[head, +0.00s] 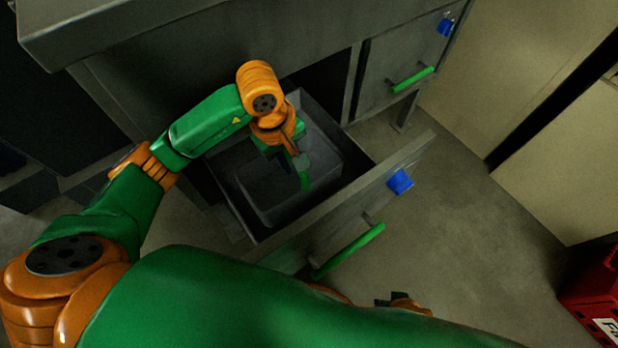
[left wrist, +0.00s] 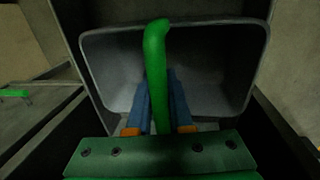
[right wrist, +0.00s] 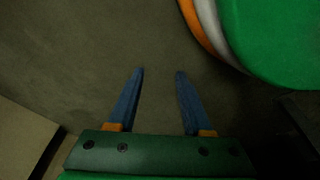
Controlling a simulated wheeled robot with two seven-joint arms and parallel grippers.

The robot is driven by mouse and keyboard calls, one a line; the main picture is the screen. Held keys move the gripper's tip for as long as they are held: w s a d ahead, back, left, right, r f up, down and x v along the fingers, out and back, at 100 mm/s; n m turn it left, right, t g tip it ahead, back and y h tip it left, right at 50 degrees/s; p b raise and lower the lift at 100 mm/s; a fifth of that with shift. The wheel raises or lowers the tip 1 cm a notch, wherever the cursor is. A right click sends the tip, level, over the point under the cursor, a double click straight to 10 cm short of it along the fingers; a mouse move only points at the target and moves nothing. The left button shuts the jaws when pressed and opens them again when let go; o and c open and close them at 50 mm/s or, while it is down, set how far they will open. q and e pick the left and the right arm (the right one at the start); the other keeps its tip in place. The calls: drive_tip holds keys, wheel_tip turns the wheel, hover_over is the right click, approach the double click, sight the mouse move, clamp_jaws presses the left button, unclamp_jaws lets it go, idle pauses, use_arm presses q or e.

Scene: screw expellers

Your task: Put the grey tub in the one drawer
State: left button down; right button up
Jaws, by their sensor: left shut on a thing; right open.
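The grey tub (head: 262,190) is within the walls of the pulled-out drawer (head: 345,213). I cannot tell if it rests on the drawer floor. In the left wrist view the open tub (left wrist: 215,70) fills the middle. A green bar (left wrist: 156,60), which looks like the tub's handle, runs across it between my left fingers. My left gripper (head: 293,150) is over the tub, shut on this green handle. My right gripper (right wrist: 160,75) is open and empty above the floor, well apart from the tub; in the head view it is mostly hidden by my arm.
The drawer front has a green handle (head: 348,250) and a blue tag (head: 400,182). A shut drawer (head: 385,70) is at the upper right of the grey cabinet. A red crate (head: 600,290) stands at the lower right. The floor (head: 470,220) between is clear.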

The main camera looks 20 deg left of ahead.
sight(294, 183)
use_arm(q)
wheel_tip(294, 183, down, 6)
drive_tip(key=shift+s+a+r+b, duration=0.1)
drive_tip(key=shift+s+r+b, duration=0.1)
drive_tip(key=shift+b, duration=0.6)
drive_tip(key=shift+w+f, duration=0.1)
drive_tip(key=shift+f, duration=0.25)
drive_tip(key=shift+r, duration=0.1)
drive_tip(key=c, duration=0.8)
unclamp_jaws()
use_arm(e)
drive_tip(key=w+r, duration=0.1)
drive_tip(key=r, duration=0.1)
drive_tip(key=w+r, duration=0.1)
drive_tip(key=r, duration=0.1)
drive_tip(key=shift+w+a, duration=0.35)
drive_tip(key=shift+a, duration=0.05)
drive_tip(key=shift+r, duration=0.15)
